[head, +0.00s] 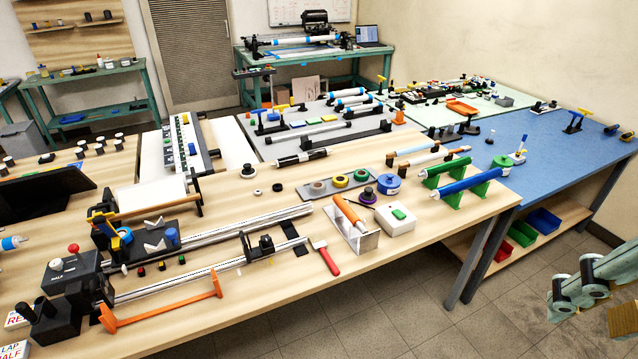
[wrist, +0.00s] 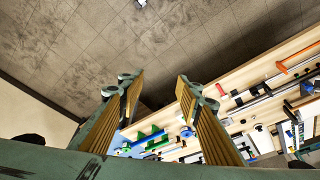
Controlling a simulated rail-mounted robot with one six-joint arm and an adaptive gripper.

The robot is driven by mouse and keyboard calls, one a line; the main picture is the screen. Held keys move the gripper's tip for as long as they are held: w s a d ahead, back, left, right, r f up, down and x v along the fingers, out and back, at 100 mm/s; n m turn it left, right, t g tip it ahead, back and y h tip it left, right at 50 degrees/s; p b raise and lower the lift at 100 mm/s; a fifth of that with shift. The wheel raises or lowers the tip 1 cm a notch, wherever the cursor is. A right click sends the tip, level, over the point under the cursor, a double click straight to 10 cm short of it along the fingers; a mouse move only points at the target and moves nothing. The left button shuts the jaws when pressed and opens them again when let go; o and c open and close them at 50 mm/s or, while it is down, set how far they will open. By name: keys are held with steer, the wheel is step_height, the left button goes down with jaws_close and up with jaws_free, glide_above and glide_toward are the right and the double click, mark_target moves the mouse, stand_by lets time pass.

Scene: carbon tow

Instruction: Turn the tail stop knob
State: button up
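A winding bench with two long metal rails (head: 225,225) lies on the near wooden table in the head view. A small black carriage (head: 262,250) sits near the right end of the front rail and looks like the tail stop. Its knob is too small to tell apart. My gripper shows partly at the right edge of the head view (head: 592,285), beyond the table's front edge and far from the rails. In the wrist view my gripper (wrist: 158,86) has its two ribbed fingers spread wide, with nothing between them. The rails lie off to the right there.
An orange bar handle (head: 165,300) lies along the front rail. A red-handled brush (head: 327,258), a metal tray with an orange roller (head: 352,235) and a white box (head: 388,220) stand right of the rails. Open floor (head: 390,310) lies before the table.

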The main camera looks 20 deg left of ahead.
steer(key=w+a+f+m+g+y+p, duration=0.1)
steer(key=w+a+m+g+y+p, duration=0.2)
steer(key=w+a, duration=2.15)
steer(key=m+g+p, duration=0.4)
steer(key=m+p, duration=0.1)
steer(key=m, duration=0.1)
glide_above(266, 238)
steer(key=w+d, duration=0.4)
step_height(266, 238, down, 23)
steer(key=shift+w, duration=0.2)
steer(key=shift+f, duration=0.1)
steer(key=shift+b+x, duration=0.4)
steer(key=shift+x, duration=6.3)
steer(key=shift+w+d+f, duration=0.1)
steer(key=shift+d, duration=0.1)
